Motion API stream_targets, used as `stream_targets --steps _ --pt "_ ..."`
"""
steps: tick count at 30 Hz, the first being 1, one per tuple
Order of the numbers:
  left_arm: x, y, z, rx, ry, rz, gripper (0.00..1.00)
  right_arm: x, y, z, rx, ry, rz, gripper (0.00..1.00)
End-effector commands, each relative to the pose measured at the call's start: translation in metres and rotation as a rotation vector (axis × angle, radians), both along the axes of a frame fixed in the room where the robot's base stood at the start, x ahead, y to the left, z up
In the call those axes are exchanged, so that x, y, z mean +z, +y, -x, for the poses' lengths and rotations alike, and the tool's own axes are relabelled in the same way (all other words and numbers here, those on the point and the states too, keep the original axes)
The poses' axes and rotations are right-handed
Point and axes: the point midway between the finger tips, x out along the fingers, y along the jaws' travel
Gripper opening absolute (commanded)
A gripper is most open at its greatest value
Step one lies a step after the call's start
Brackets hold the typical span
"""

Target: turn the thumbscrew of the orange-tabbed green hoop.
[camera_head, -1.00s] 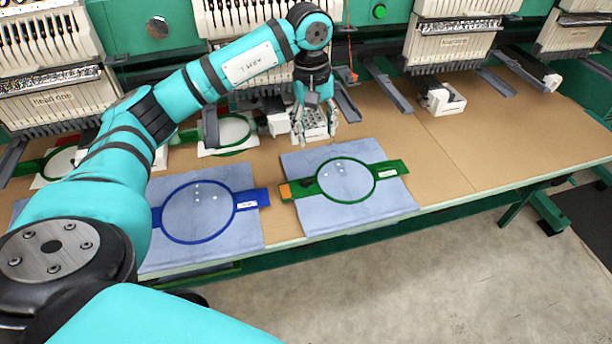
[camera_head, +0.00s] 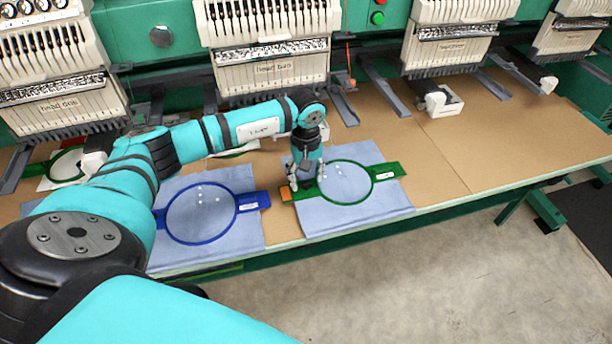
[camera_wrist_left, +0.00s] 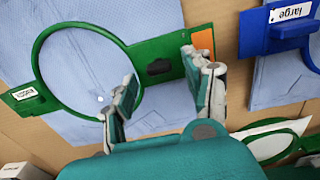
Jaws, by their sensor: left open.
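The green hoop (camera_head: 373,181) lies on a light blue cloth on the table, with an orange tab (camera_head: 286,193) at its left end. In the left wrist view the green hoop (camera_wrist_left: 38,60) shows its orange tab (camera_wrist_left: 205,42) at the upper right. The dark thumbscrew (camera_wrist_left: 159,67) sits on the green bar between ring and tab. My left gripper (camera_head: 306,187) is over the tab end of the hoop. In the left wrist view my left gripper (camera_wrist_left: 158,85) is open, its fingers apart on either side of the thumbscrew, with nothing between them touching. My right gripper is not in view.
A blue hoop (camera_head: 169,226) on another blue cloth (camera_head: 245,234) lies to the left. Embroidery heads (camera_head: 268,50) line the back, with grey arms reaching over the table. The brown table (camera_head: 475,150) is clear to the right.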

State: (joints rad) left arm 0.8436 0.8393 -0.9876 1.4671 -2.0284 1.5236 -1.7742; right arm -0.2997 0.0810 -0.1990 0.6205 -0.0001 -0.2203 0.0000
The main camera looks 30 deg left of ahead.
Motion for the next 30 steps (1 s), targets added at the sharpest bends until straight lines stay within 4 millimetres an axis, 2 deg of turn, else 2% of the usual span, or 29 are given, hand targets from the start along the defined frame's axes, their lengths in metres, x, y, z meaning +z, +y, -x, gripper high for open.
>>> stream_targets --steps 4,13,25,30 --pt "-0.0108 -0.0001 0.0002 0.000 0.000 0.000 0.52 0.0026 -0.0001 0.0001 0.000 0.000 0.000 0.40" --pt "-0.0136 0.0000 0.0002 0.000 -0.001 -0.001 0.52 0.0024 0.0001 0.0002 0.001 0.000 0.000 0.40" --pt "-0.0131 -0.0001 0.0001 0.000 0.000 0.000 0.01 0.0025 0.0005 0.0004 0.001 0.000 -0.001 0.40" --pt "-0.0132 0.0000 0.0000 0.004 -0.001 0.000 0.00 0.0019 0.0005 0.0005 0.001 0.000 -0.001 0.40"
